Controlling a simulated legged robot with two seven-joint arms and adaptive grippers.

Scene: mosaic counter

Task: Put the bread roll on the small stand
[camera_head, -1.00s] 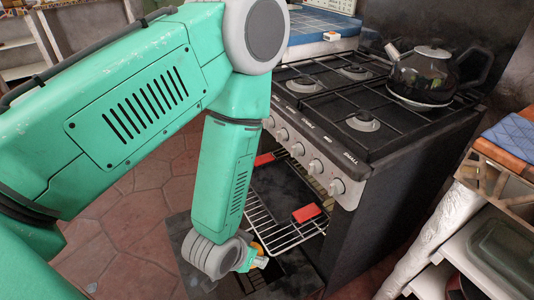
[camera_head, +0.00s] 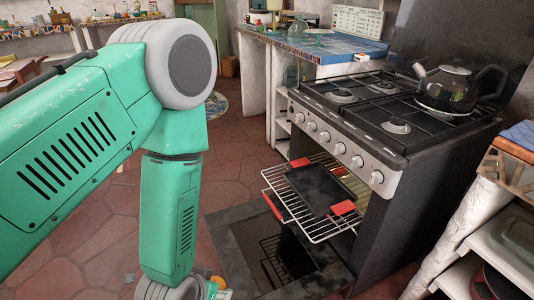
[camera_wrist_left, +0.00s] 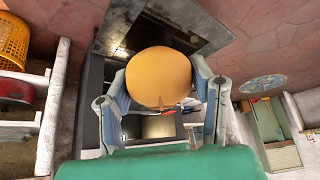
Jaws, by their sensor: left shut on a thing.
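The bread roll (camera_wrist_left: 158,77), round and golden brown, is between the fingers of my left gripper (camera_wrist_left: 160,84) in the left wrist view. The gripper is shut on its two sides. In the head view my left gripper (camera_head: 214,287) is low at the bottom edge, left of the open oven, and mostly cut off. Only a small orange patch shows there. I cannot pick out the small stand with certainty in either view. My right gripper is not in view.
The stove (camera_head: 365,125) carries a dark kettle (camera_head: 447,90). Its oven door (camera_head: 228,250) hangs open, with a rack (camera_head: 283,183) pulled out under a black tray (camera_head: 318,190) with red grips. A blue-tiled counter (camera_head: 340,50) stands behind. White shelves (camera_head: 455,275) stand at right. Floor is clear at left.

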